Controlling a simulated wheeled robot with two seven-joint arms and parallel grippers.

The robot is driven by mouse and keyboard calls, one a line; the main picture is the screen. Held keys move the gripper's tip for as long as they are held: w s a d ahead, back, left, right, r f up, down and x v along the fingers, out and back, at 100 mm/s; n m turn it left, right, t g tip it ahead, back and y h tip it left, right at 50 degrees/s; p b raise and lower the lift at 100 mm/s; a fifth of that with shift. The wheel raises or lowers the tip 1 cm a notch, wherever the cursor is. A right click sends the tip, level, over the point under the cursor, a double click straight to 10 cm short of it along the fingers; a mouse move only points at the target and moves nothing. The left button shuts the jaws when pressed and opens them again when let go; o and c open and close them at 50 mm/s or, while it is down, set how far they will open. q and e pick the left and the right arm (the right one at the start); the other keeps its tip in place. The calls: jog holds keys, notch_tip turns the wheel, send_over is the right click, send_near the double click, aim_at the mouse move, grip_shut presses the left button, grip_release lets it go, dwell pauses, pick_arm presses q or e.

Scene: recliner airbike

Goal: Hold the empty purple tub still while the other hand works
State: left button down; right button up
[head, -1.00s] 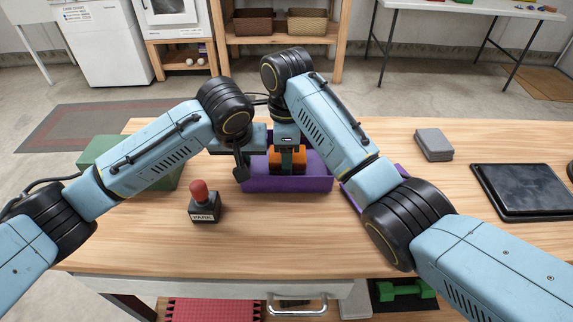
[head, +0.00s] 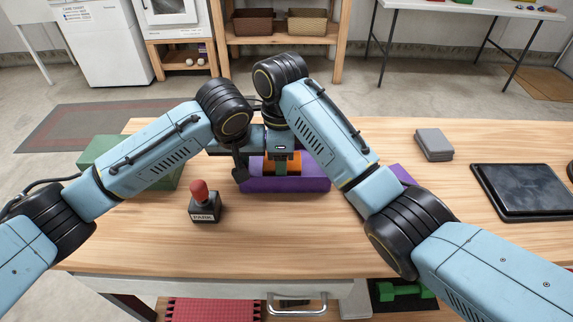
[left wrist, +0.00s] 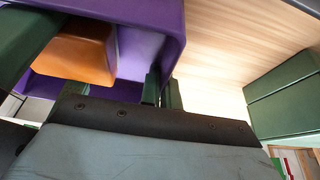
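The purple tub (head: 300,185) sits on the wooden table, partly hidden by my arms. My left gripper (head: 240,170) is at its left side. In the left wrist view its two dark green fingers (left wrist: 162,92) straddle the tub's purple wall (left wrist: 176,35) and look closed on it. My right gripper (head: 282,160) points down over the tub, with a finger across an orange block (head: 268,167). The block also shows within the tub's walls in the left wrist view (left wrist: 75,52), beside a right finger. Whether it touches the tub floor is hidden.
A red-topped PARK stick (head: 204,203) stands in front of the tub. A green box (head: 105,152) is behind my left arm. Another purple piece (head: 403,174), a grey box (head: 433,144) and a black tray (head: 525,190) lie right. The front table strip is clear.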

pick_arm(q)
jog(key=shift+w+d+r, duration=0.15)
jog(key=shift+d+r, duration=0.1)
jog(key=shift+r, duration=0.1)
pick_arm(e)
jog(key=shift+w+a+f, duration=0.15)
jog(key=shift+w+a, duration=0.15)
pick_arm(q)
jog(key=shift+d, duration=0.15)
pick_arm(e)
jog(key=shift+w+d+f, duration=0.1)
jog(key=shift+w+d, duration=0.1)
jog(key=shift+w, duration=0.25)
pick_arm(q)
jog(key=shift+f, duration=0.1)
pick_arm(e)
jog(key=shift+w+d+r, duration=0.2)
jog(key=shift+w+d, duration=0.45)
jog(key=shift+w, duration=0.15)
jog(key=shift+r, duration=0.1)
pick_arm(q)
jog(key=shift+f, duration=0.1)
pick_arm(e)
jog(key=shift+r, duration=0.1)
pick_arm(q)
jog(key=shift+a, duration=0.2)
pick_arm(e)
jog(key=shift+a+r, duration=0.1)
jog(key=shift+r, duration=1.35)
